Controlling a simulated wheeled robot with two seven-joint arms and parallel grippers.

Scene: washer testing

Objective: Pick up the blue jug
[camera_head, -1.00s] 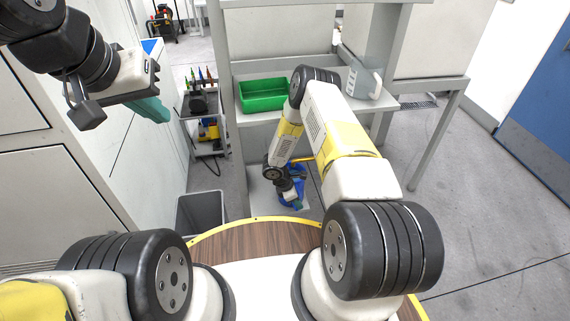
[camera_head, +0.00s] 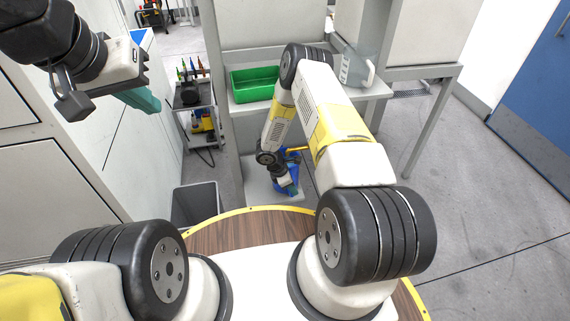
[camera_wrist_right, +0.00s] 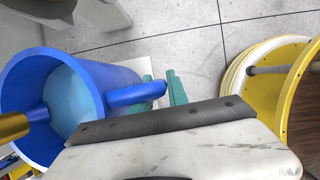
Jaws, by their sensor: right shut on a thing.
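The blue jug (camera_head: 292,168) is low on the bottom shelf area in the head view, partly hidden by my right arm and gripper. In the right wrist view the jug (camera_wrist_right: 22,84) lies at the left, its open mouth and light blue inside showing, and its handle points right. My right gripper (camera_head: 289,190) has teal fingers, seen at the handle in the right wrist view (camera_wrist_right: 162,90); it is shut on the jug's handle. My left gripper (camera_head: 142,100), with teal fingers, is raised at the upper left, far from the jug; its finger gap is hidden.
A green bin (camera_head: 254,84) and a grey jug-like container (camera_head: 357,70) stand on the shelf above. A grey waste bin (camera_head: 195,204) is at the left, and a small tool cart (camera_head: 194,95) is behind. Floor at right is clear.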

